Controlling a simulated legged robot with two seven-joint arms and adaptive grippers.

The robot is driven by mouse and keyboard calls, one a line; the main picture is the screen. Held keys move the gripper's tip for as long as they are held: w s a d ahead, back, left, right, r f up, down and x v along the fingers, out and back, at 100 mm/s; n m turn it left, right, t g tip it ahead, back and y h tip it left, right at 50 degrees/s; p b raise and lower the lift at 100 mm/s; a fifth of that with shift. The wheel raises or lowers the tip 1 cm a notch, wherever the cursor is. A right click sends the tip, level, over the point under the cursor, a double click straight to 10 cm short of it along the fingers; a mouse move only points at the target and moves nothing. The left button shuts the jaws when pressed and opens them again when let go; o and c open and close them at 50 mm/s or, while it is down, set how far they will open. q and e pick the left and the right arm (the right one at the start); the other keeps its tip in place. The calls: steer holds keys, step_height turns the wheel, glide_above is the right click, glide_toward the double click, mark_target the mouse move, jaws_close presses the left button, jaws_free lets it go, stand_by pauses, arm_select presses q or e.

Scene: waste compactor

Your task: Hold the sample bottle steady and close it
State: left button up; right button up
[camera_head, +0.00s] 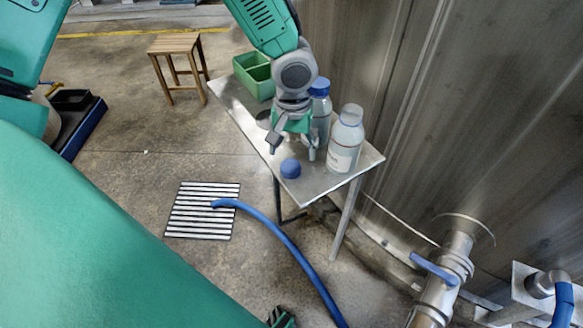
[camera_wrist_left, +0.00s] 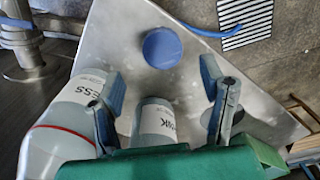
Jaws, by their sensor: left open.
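A pale bottle (camera_head: 345,142) with a white label stands upright at the table's right edge; its top is pale, with no blue cap. In the left wrist view this labelled bottle (camera_wrist_left: 68,112) is at the left. A loose blue cap (camera_head: 290,168) lies on the table near its front corner; it also shows in the left wrist view (camera_wrist_left: 162,50). My left gripper (camera_head: 292,148) points down above the table, open, behind the cap and left of the pale bottle. A second bottle with a blue cap (camera_head: 320,88) stands behind the gripper, partly hidden. My right gripper is not visible.
The small metal table (camera_head: 330,183) stands against a large metal tank wall (camera_head: 480,110). A green box (camera_head: 254,73) is at its far end. A wooden stool (camera_head: 176,48), a floor drain (camera_head: 190,222) and a blue hose (camera_head: 290,252) are around it. A pipe with a blue valve handle (camera_head: 433,268) is at lower right.

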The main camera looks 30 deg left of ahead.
mark_target(290, 166)
arm_select(q)
steer(key=f, duration=0.1)
steer(key=f+b, duration=0.1)
steer(key=f, duration=0.3)
steer(key=shift+s+a+f+b, duration=0.15)
steer(key=shift+s+b, duration=0.15)
steer(key=c, duration=0.8)
